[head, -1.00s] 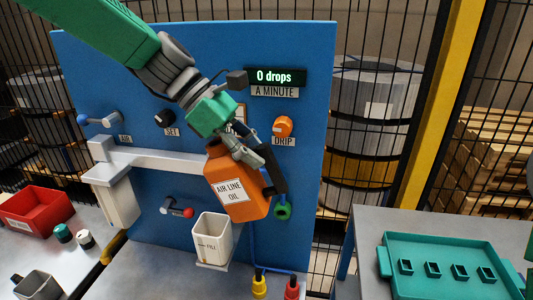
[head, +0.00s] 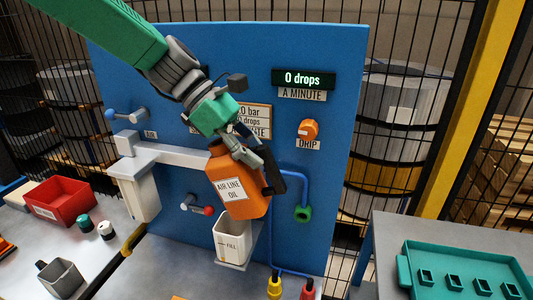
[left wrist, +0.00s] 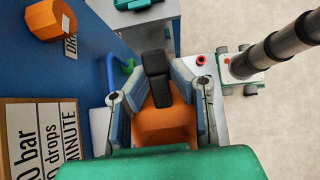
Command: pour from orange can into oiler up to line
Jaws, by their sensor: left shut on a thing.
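The orange can (head: 238,182), labelled AIR LINE OIL, is held up in front of the blue panel and is slightly tilted. My left gripper (head: 262,172) is shut on it near its top right, by the dark handle. In the left wrist view the orange can (left wrist: 160,124) shows between the fingers of my left gripper (left wrist: 158,90). The oiler, a white open-topped cup (head: 230,240) with a FILL line mark, is just below the can. The can's lower part overlaps the cup's rim in the head view. No oil stream is visible. My right gripper is not in view.
The blue panel (head: 330,110) carries an orange DRIP knob (head: 308,130), a display reading 0 drops (head: 303,79), and a red-tipped lever (head: 197,205). A red bin (head: 60,200) and grey cup (head: 60,278) stand left. A green tray (head: 405,270) lies right.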

